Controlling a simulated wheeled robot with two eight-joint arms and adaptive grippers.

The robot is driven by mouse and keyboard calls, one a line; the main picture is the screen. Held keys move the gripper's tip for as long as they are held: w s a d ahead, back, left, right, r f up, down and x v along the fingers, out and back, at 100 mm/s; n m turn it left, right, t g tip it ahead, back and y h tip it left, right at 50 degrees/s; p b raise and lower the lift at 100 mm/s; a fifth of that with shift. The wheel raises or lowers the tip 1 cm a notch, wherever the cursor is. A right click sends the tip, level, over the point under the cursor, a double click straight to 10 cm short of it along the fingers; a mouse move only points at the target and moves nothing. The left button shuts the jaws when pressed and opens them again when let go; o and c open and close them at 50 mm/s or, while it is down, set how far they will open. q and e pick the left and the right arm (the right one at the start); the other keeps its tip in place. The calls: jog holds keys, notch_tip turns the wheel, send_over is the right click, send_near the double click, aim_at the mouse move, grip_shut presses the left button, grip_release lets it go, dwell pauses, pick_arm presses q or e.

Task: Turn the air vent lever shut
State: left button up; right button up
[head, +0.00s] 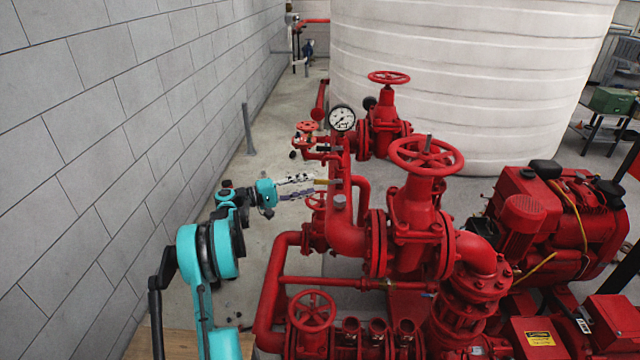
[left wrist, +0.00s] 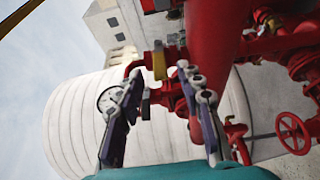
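The air vent lever shows as a small yellow piece (head: 324,182) beside the red riser pipe in the head view. In the left wrist view the yellow lever (left wrist: 159,66) lies between the fingertips. My left gripper (head: 312,183) reaches in from the left with its fingers pointing at the lever. In the left wrist view the left gripper (left wrist: 160,74) is open, with a finger on each side of the lever and visible gaps. Touch cannot be made out. My right gripper is in neither view.
A pressure gauge (head: 342,119) and small red handwheel (head: 307,126) stand just behind the lever. Thick red pipes (head: 347,236) and a large handwheel (head: 426,155) crowd the right. A block wall (head: 110,150) is left, with bare floor (head: 262,150) between.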

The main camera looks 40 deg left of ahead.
pick_arm(q)
jog(key=v, duration=0.6)
dwell(0.4)
